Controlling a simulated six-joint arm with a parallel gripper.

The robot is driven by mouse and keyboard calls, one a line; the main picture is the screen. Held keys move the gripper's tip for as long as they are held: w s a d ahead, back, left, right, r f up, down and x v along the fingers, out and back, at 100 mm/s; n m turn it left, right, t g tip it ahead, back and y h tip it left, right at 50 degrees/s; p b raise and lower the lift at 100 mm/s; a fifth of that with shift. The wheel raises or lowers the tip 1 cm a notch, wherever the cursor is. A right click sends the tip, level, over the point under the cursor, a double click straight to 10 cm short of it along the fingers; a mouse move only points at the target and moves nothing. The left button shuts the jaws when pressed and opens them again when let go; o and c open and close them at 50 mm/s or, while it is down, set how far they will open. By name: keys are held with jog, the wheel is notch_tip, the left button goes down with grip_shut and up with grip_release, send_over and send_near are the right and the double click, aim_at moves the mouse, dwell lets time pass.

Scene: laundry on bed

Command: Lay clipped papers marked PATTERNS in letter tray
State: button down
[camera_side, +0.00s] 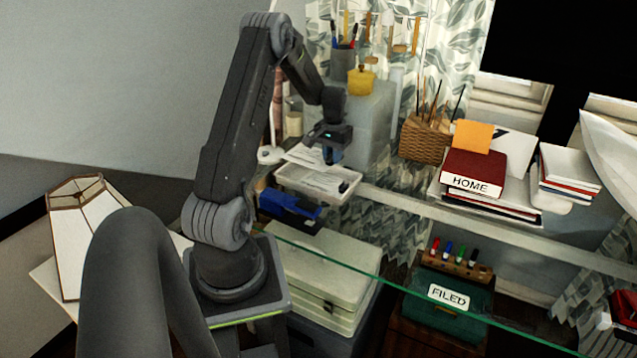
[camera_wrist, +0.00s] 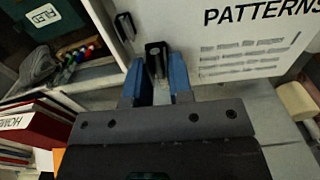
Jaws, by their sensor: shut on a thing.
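My gripper (camera_wrist: 158,85) is shut on the black binder clip (camera_wrist: 156,55) of the clipped papers (camera_wrist: 238,45), with blue fingers on either side. The white sheet reads PATTERNS and extends to the upper right in the wrist view. In the side view my gripper (camera_side: 330,158) is above the white letter tray (camera_side: 345,200), and white paper (camera_side: 303,156) shows left of the fingers, over the tray's back part. Printed paper also shows within the tray's outline. I cannot tell how large the gap to the tray is.
Blue and dark items (camera_side: 290,208) sit below the tray. A wicker basket (camera_side: 425,138) and a red HOME book (camera_side: 473,172) are to the right, with a green FILED box (camera_side: 450,305) lower down. A yellow pot (camera_side: 361,81) and pen holder stand behind. A glass edge (camera_side: 400,285) crosses the foreground.

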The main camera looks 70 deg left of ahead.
aim_at(330, 184)
jog(key=shift+s+a+f, duration=0.25)
notch_tip(330, 184, down, 8)
jog(key=shift+r, duration=0.2)
jog(key=c, duration=1)
grip_release()
jog(key=shift+r, duration=0.15)
